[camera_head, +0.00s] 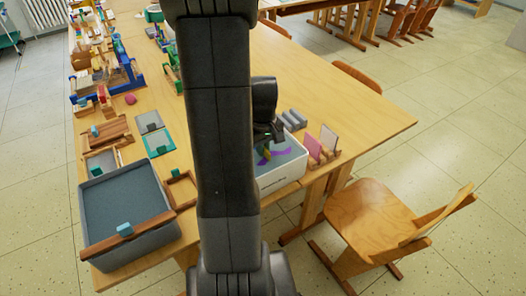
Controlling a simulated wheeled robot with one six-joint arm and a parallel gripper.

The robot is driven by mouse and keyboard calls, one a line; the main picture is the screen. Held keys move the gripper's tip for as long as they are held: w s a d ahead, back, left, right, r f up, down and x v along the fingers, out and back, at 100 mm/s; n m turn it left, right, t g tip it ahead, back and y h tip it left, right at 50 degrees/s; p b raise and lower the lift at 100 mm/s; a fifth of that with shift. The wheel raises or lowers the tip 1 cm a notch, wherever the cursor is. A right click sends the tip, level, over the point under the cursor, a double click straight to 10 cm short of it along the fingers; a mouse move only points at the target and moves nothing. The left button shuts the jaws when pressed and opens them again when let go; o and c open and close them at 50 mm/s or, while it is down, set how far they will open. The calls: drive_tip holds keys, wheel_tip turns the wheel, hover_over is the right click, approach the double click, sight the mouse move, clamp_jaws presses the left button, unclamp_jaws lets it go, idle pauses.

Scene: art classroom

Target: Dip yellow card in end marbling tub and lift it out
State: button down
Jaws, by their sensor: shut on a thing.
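The white marbling tub (287,178) stands at the table's front right, partly hidden behind my arm. Purple swirls show on the dark liquid inside it. My gripper (268,143) points down over the tub and is shut on the yellow card (267,154). Only a small, dark yellow part of the card shows below the jaws. I cannot tell whether its lower edge touches the liquid.
A pink card (313,148) and a pale card (329,138) stand upright right of the tub. Grey ridged blocks (293,120) lie behind it. A large grey vat (128,205) stands at front left. A wooden chair (385,215) is at the right; the table's right end is clear.

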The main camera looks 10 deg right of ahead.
drive_tip(key=shift+r+p, duration=3.35)
drive_tip(key=shift+r, duration=1.1)
wheel_tip(320, 180, up, 6)
drive_tip(key=p, duration=0.4)
drive_tip(key=shift+f, duration=0.25)
